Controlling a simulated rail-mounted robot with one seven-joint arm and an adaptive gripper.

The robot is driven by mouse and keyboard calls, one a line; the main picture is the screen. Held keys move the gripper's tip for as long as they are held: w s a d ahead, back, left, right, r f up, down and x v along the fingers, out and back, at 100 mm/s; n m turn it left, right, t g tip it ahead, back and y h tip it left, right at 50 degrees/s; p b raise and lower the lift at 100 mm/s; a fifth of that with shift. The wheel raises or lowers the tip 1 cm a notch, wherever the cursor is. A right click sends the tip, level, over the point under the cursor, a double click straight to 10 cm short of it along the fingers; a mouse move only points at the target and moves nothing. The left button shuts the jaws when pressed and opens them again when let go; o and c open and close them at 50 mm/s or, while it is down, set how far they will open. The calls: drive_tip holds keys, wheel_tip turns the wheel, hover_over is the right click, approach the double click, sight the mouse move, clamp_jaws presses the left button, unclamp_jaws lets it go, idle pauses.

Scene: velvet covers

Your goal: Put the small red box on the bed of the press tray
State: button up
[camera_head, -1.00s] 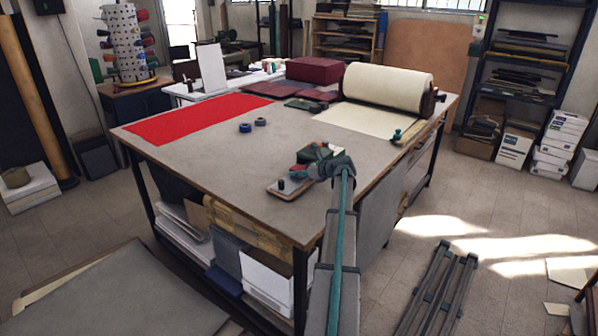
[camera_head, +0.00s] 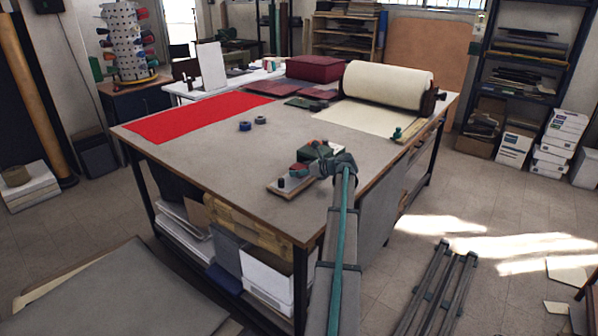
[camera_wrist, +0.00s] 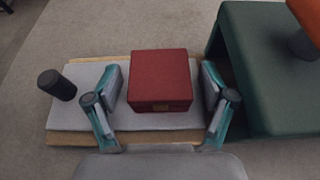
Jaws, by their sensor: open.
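The small red box (camera_wrist: 160,78) has a dark seam and a small clasp on its near side. It sits on the grey bed of the press tray (camera_wrist: 72,112), a pad on a light wooden board. My gripper (camera_wrist: 160,84) is open, with one finger on each side of the box and a visible gap at each side. In the head view the red box (camera_head: 298,170) shows on the tray (camera_head: 284,190), beside the green press (camera_head: 317,150). My arm's end partly covers this area, and the fingers are hard to make out there.
A dark upright peg (camera_wrist: 57,84) stands at the tray's left end. The green press body (camera_wrist: 268,70) rises close on the right, with an orange handle (camera_wrist: 306,18) above it. Two blue rolls (camera_head: 253,123) lie farther back on the worktable (camera_head: 215,160). The table's left middle is clear.

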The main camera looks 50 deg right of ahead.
drive_tip(key=s+b, duration=0.2)
drive_tip(key=s, duration=1)
drive_tip(key=shift+s+r, duration=0.1)
drive_tip(key=shift+s, duration=0.15)
